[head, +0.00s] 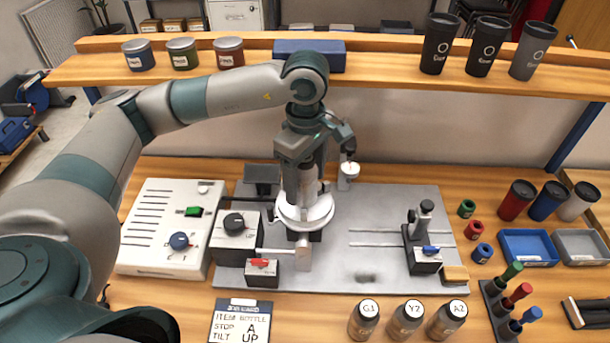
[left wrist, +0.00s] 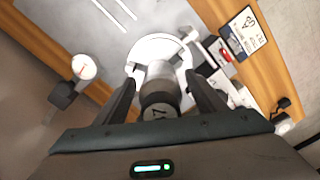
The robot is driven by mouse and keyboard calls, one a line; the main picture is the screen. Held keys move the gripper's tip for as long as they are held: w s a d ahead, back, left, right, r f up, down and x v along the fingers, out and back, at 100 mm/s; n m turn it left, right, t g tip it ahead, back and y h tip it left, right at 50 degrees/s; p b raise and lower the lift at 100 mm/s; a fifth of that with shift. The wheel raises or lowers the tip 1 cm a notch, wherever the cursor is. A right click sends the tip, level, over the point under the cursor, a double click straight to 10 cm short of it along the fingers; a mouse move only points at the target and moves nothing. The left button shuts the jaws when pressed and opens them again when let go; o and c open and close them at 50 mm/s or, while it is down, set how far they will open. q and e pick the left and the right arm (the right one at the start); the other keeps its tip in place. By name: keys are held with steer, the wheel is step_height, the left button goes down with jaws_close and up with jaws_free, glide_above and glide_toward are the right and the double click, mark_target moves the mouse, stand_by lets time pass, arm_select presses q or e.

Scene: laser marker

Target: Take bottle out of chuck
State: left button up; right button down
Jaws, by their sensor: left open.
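The bottle (left wrist: 159,84) is grey with a dark cap that bears a partly readable mark. In the left wrist view it stands in the white ring of the chuck (left wrist: 187,52). In the head view the chuck (head: 318,217) is at the middle of the grey plate, and my gripper largely hides the bottle. My left gripper (head: 303,188) points down over the chuck. In the left wrist view its open fingers (left wrist: 162,88) are on either side of the bottle; I cannot tell whether they touch it. My right gripper is not in view.
A white control box (head: 160,225) and a dial unit (head: 237,236) stand left of the chuck. A small post (head: 422,230) stands on the right of the plate. Three labelled bottles (head: 406,318) stand along the front. A wooden shelf (head: 390,66) with cups and tins runs behind.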

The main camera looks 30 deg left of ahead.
arm_select(q)
steer(key=shift+a+f+p, duration=0.1)
steer(key=shift+f+p, duration=0.2)
steer(key=shift+f, duration=1.05)
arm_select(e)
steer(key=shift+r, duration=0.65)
arm_select(q)
steer(key=shift+c, duration=0.3)
steer(key=c, duration=1.1)
steer(key=shift+c, duration=0.2)
steer(key=shift+r, duration=0.15)
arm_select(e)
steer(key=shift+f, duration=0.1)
